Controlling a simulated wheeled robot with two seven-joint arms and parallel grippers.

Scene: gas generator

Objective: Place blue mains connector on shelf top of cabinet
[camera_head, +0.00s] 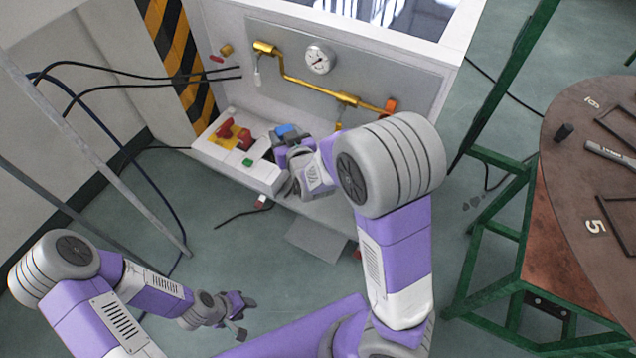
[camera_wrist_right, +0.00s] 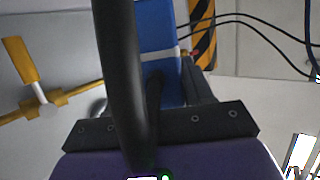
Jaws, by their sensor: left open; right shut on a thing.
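The blue mains connector (camera_head: 287,131) shows just beyond my right gripper (camera_head: 283,145) in the head view, above the white control panel. In the right wrist view the blue connector (camera_wrist_right: 158,60) is large, with a pale band across it, between the jaws of my right gripper, which is shut on it. A thick black cable in the foreground hides part of it. The white cabinet (camera_head: 222,20) stands behind, with a gauge and brass pipe on its grey panel. My left gripper (camera_head: 241,312) is open and empty, low over the floor at the lower left.
The white panel box (camera_head: 215,155) carries red and yellow fittings and a green button. Black cables (camera_head: 130,78) hang at the left. A round brown table (camera_head: 575,185) on a green frame (camera_head: 500,230) stands at the right.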

